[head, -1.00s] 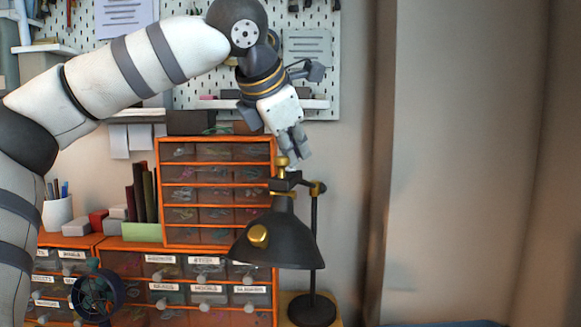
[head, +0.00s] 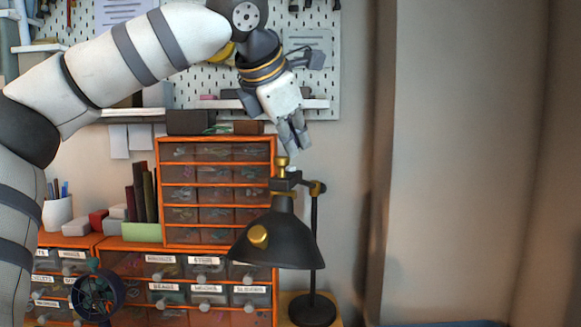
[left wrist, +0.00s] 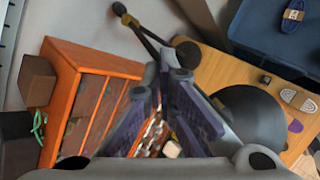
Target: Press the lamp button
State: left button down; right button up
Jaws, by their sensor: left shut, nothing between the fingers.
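The black desk lamp (head: 280,240) stands upright with its shade facing down. A brass cap (head: 282,163) sits on top of its head and a round brass knob (head: 258,236) is on the shade's side. I cannot tell for sure which is the button. My left gripper (head: 294,151) is shut and empty, pointing down just above and slightly right of the cap, with a small gap in the picture. In the left wrist view, the shut fingers (left wrist: 168,75) partly cover the lamp; its dark shade (left wrist: 255,115) is right of them. My right gripper is in no view.
Orange drawer cabinets (head: 217,147) stand left of and behind the lamp. A small dark fan (head: 97,296) is at the lower left. A pegboard with a shelf (head: 300,104) is behind the gripper. The wall to the right is clear.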

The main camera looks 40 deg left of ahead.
pick_arm(q)
jog(key=shift+r, duration=2.45)
